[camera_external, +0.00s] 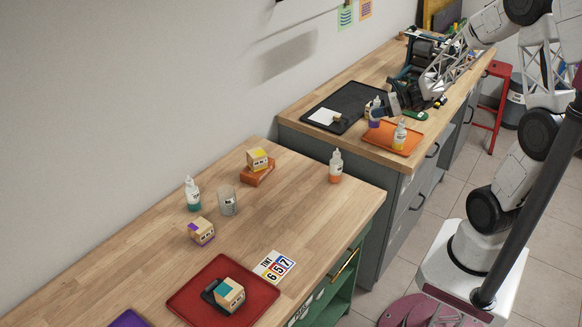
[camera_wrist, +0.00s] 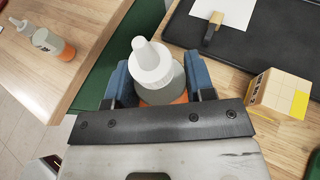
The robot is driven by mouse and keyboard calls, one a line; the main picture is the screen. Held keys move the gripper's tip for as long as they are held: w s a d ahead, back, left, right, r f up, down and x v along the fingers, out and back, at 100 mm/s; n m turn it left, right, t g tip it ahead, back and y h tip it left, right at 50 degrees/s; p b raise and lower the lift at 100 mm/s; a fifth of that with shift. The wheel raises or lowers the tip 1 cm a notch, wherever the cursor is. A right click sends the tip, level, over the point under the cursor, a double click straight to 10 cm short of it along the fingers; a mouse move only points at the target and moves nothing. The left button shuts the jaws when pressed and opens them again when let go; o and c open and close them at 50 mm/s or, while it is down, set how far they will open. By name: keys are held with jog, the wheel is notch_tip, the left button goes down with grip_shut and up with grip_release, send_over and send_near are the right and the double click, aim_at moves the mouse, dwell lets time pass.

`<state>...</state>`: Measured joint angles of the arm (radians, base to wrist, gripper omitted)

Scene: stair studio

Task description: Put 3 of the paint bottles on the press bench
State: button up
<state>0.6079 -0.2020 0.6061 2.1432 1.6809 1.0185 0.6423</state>
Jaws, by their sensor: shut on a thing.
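My gripper (camera_external: 379,108) is at the left front of the far bench (camera_external: 322,141), by the orange tray (camera_external: 393,148). It is shut on an upright white-capped paint bottle (camera_wrist: 152,66). Another bottle (camera_external: 399,136) with orange-yellow paint stands on the orange tray. On the near bench (camera_external: 110,262) stand an orange paint bottle (camera_external: 335,168), also in the wrist view (camera_wrist: 48,42), and a teal one (camera_external: 193,196).
A black tray (camera_external: 350,99) with a white card lies beside the gripper; a yellow-marked block (camera_wrist: 277,94) is close by. The near bench holds a glass (camera_external: 227,201), blocks, a red tray (camera_external: 190,300) and a number card (camera_external: 273,266). Machinery stands further back on the far bench.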

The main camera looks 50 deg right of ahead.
jog(key=shift+f, duration=1.85)
jog(key=shift+f, duration=0.4)
jog(key=o, duration=1.1)
jog(key=shift+s+d+r, duration=0.1)
jog(key=shift+s, duration=0.05)
jog(key=shift+v, duration=3.7)
